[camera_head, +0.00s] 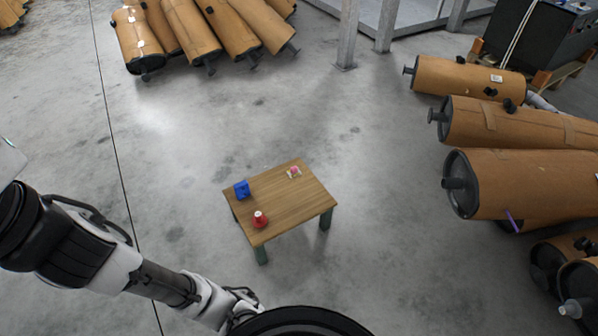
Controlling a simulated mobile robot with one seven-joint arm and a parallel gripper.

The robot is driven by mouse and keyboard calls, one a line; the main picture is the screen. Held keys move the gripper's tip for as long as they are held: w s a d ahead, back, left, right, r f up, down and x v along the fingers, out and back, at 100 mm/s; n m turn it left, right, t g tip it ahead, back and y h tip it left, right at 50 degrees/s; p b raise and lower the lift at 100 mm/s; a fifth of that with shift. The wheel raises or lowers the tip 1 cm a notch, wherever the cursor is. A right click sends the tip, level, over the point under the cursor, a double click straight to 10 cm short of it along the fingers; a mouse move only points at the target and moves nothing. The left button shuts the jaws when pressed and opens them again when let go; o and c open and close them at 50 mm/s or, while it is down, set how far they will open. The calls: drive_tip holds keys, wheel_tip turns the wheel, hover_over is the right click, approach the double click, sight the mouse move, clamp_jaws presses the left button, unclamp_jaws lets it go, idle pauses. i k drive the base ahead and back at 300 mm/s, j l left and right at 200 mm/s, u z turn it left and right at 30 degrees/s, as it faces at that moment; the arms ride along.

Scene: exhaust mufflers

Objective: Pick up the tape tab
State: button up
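A small wooden table (285,205) with dark green legs stands on the floor near the centre. Three small items sit on its top. A small pink and white item (294,172) lies near the far edge; it may be the tape tab, but it is too small to tell. A blue block-like item (242,189) stands at the left edge. A red item with a white top (260,219) stands near the front left. My arm reaches from the left to the bottom, below the table and apart from it. My gripper's fingers do not show.
Large brown-wrapped mufflers (525,184) lie stacked at the right, and more mufflers (190,28) lie at the top left. Grey metal posts (348,35) stand at the top. The concrete floor around the table is clear.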

sight(294, 171)
drive_tip(key=z, duration=2.3)
drive_tip(key=u, duration=2.35)
drive_tip(key=i+l, duration=0.3)
drive_tip(key=i, duration=0.2)
drive_tip(key=i+l+u, duration=0.15)
drive_tip(key=i+l, duration=0.15)
drive_tip(key=i, duration=0.2)
drive_tip(key=i+l, duration=0.35)
drive_tip(key=i, duration=0.15)
drive_tip(key=j+u, duration=0.05)
